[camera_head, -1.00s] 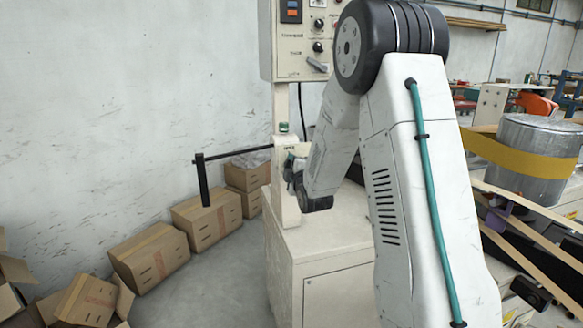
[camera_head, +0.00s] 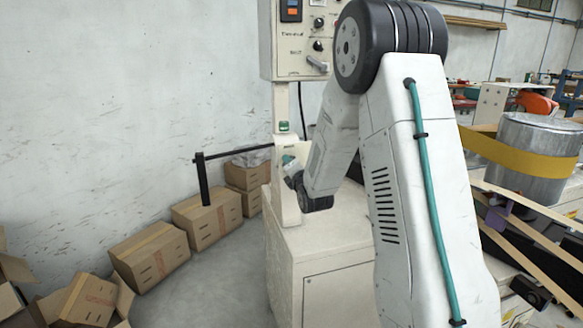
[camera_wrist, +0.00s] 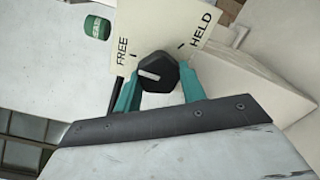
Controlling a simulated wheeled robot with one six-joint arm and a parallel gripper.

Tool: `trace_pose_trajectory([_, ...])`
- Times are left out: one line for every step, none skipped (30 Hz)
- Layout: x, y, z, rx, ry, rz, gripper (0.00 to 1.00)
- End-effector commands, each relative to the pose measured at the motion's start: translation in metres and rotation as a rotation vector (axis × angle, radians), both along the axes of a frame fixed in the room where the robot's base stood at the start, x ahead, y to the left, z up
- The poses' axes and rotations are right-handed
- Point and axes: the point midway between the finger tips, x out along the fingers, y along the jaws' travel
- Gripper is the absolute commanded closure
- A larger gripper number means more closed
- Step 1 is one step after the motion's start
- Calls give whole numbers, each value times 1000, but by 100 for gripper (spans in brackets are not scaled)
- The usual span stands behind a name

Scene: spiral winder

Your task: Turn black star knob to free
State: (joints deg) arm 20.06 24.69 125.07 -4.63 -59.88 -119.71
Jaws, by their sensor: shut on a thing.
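The black star knob (camera_wrist: 161,68) sits at the lower edge of a cream label plate (camera_wrist: 160,28) in the wrist view. The plate reads FREE at left and HELD at right, each with a tick. The knob's white pointer bar lies on the left, FREE side, pointing roughly left. My gripper (camera_wrist: 159,75) is shut on the knob, one teal finger on each side. In the head view my gripper (camera_head: 290,162) is at the cream post, tilted; the knob cannot be made out there.
A green button or lamp (camera_wrist: 97,27) is close by on the machine. A control box (camera_head: 300,40) stands above the post. A black bar (camera_head: 204,180) reaches out to the left. Cardboard boxes (camera_head: 150,257) line the wall. A wrapped roll (camera_head: 535,160) is at right.

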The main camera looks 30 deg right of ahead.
Motion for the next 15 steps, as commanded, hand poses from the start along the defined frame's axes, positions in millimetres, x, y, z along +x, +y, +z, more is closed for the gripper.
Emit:
trace_pose_trajectory([0, 1, -2, -10, 7, 2, 82])
trace_pose_trajectory([0, 1, -2, -16, 9, 2, 82])
trace_pose_trajectory([0, 1, -2, -24, 11, 2, 82])
trace_pose_trajectory([0, 1, -2, -28, 12, 2, 82])
trace_pose_trajectory([0, 1, -2, -31, 14, 2, 82])
trace_pose_trajectory([0, 1, -2, -34, 15, 2, 82])
trace_pose_trajectory([0, 1, -2, -36, 15, 2, 82])
trace_pose_trajectory([0, 1, -2, -38, 16, 2, 82])
trace_pose_trajectory([0, 1, -2, -39, 16, 2, 82])
trace_pose_trajectory([0, 1, -2, -39, 16, 2, 82])
trace_pose_trajectory([0, 1, -2, -40, 16, 2, 82])
trace_pose_trajectory([0, 1, -2, -40, 16, 2, 82])
trace_pose_trajectory([-1, 1, -2, -40, 16, 2, 82])
trace_pose_trajectory([-1, 1, -2, -40, 16, 2, 82])
trace_pose_trajectory([-1, 1, -2, -39, 16, 2, 82])
